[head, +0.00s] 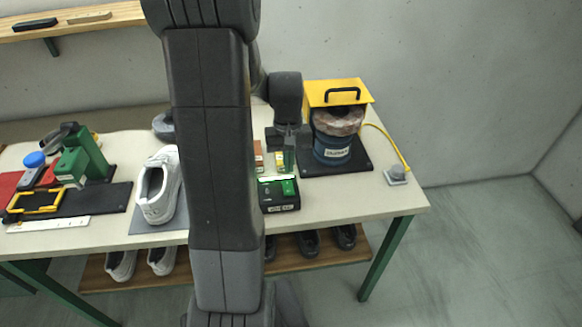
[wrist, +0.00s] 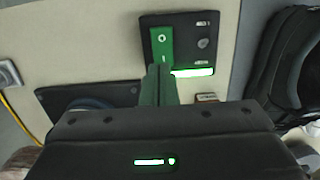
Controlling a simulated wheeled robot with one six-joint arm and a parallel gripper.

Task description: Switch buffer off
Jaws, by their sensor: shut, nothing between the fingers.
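The buffer (head: 332,148) has a blue body, a brown wheel and a yellow hood (head: 317,90), on a black base plate. In front of it at left is a small black switch box (head: 279,205) with a green rocker (head: 288,187) and a lit green-white strip. In the wrist view the box (wrist: 183,22) shows the rocker (wrist: 161,42) marked with a circle and a bar, plus a glowing strip (wrist: 193,72). My gripper (wrist: 159,70) is shut and empty, its green fingertips at the bar end of the rocker. I cannot tell whether they touch it.
A white sneaker (head: 160,190) stands on a grey mat left of the box, partly behind my arm. A green tool (head: 80,155) is farther left. A yellow cable (head: 388,143) runs from the buffer to a grey outlet (head: 396,176). The table's front edge is close to the box.

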